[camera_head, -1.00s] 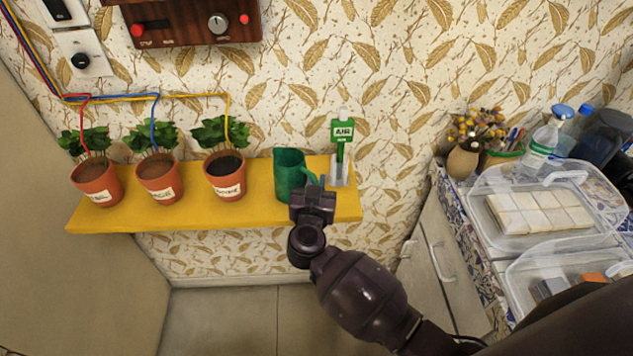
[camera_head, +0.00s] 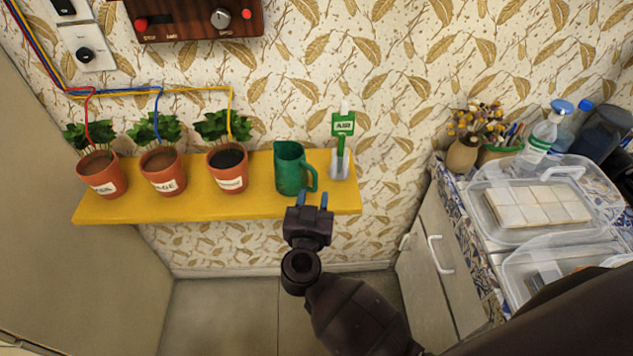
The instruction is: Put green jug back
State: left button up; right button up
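The green jug (camera_head: 290,170) stands upright on the yellow shelf (camera_head: 250,205), between the rightmost potted plant and a small holder with a green sign. Its handle is on its right side. My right gripper (camera_head: 313,199) is just in front of the shelf's front edge, below the jug's handle in the picture. Its two bluish fingertips are apart with nothing between them, and a gap shows between them and the jug. My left gripper is not in view.
Several potted plants (camera_head: 163,171) with coloured wires stand on the shelf's left part. The green sign (camera_head: 342,124) stands in a pale holder (camera_head: 340,164) right of the jug. Clear plastic boxes (camera_head: 535,205) and bottles crowd the counter at the right.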

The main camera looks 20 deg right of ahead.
jog(key=v, duration=0.4)
jog(key=shift+s+a, duration=0.15)
jog(key=shift+s, duration=0.2)
jog(key=s+d+f+n+g+y, duration=0.2)
jog(key=s+d+f+n+y, duration=0.1)
jog(key=s+d+f, duration=0.3)
jog(key=s+d+f+n+g+y, duration=0.3)
jog(key=s+d+f+y, duration=0.2)
jog(key=s+d, duration=0.3)
jog(key=s+f, duration=0.1)
jog(key=s, duration=0.2)
jog(key=shift+s+d+f+n, duration=0.15)
jog(key=shift+d+f+n, duration=0.15)
jog(key=shift+d+f, duration=0.1)
dwell(0.6)
